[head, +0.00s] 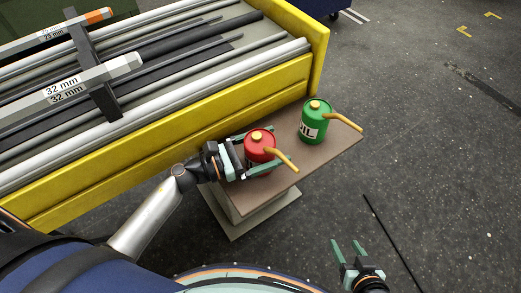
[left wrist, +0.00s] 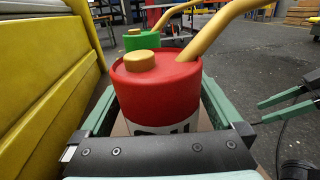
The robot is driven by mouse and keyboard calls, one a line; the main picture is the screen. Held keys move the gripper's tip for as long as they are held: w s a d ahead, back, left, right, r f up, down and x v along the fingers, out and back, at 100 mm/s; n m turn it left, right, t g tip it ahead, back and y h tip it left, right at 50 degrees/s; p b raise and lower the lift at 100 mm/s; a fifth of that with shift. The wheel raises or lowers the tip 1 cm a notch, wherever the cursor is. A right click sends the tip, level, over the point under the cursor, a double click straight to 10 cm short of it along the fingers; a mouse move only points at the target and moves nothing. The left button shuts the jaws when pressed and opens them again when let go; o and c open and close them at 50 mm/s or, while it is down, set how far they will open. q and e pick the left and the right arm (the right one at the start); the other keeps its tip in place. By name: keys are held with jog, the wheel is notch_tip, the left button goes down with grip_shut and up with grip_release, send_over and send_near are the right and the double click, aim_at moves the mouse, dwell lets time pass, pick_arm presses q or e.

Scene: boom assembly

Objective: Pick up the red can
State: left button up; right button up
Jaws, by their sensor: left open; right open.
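The red can (head: 259,146) stands upright on a small brown table, with a yellow cap and a yellow spout pointing to the lower right. My left gripper (head: 257,151) is open, with one finger on each side of the red can. In the left wrist view the red can (left wrist: 157,88) fills the middle between the two green fingers; I cannot tell whether either finger touches it. My right gripper (head: 348,248) is open and empty, low over the floor at the bottom right. It also shows at the right edge of the left wrist view (left wrist: 284,105).
A green can (head: 313,122) with a yellow spout stands behind the red can on the brown table (head: 335,148). A yellow rack (head: 190,128) holding several rods and pipes runs along the left. A thin dark rod (head: 392,240) lies on the floor. The floor at right is mostly clear.

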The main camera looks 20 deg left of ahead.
pick_arm(q)
jog(key=shift+w+d, duration=0.1)
jog(key=c, duration=1.3)
